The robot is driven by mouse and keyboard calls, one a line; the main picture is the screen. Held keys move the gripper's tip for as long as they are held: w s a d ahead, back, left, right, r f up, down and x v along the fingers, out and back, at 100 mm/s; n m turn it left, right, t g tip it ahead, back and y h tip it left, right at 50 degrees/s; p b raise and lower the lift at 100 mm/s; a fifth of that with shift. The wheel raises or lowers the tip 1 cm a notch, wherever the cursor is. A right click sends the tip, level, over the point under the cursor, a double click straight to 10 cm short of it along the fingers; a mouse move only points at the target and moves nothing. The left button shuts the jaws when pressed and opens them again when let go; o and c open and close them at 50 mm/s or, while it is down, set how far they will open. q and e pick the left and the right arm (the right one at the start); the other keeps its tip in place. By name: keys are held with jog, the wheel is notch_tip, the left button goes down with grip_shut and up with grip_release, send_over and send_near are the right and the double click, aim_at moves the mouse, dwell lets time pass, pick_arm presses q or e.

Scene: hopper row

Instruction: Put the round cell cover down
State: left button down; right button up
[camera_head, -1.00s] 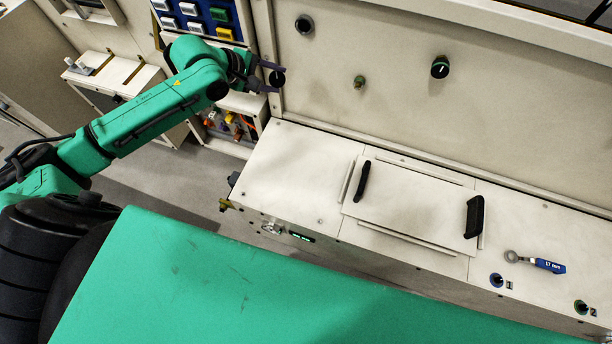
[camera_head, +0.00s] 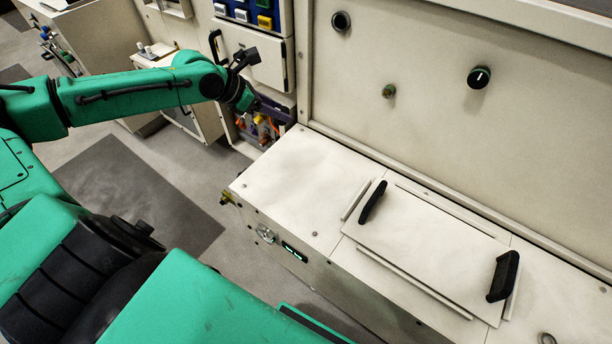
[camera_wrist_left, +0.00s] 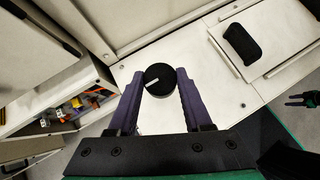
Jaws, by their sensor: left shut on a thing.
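The round cell cover (camera_wrist_left: 160,78) is a black disc with a white bar on its face. It shows in the left wrist view between the purple fingers of my left gripper (camera_wrist_left: 159,88), which is shut on it. Behind it in that view is the left part of the white bench top (camera_wrist_left: 213,92); I cannot tell whether they touch. In the head view my left wrist is beyond the bench's left end, and the fingers and cover are mostly hidden. A small dark forked shape at the right of the wrist view may be my right gripper (camera_wrist_left: 302,100).
The bench top (camera_head: 300,180) is clear at its left end. A white lid plate (camera_head: 430,240) with two black handles lies to its right. A wall panel with a black knob (camera_head: 479,77) rises behind. A bin of coloured items (camera_head: 262,128) is left of the bench.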

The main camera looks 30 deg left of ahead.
pick_arm(q)
notch_tip(320, 180, down, 20)
jog(key=b, duration=0.5)
jog(key=shift+r+b, duration=0.1)
jog(key=shift+b, duration=0.3)
jog(key=shift+c, duration=1.6)
grip_release()
jog(key=shift+r, duration=0.1)
jog(key=p+v, duration=1.2)
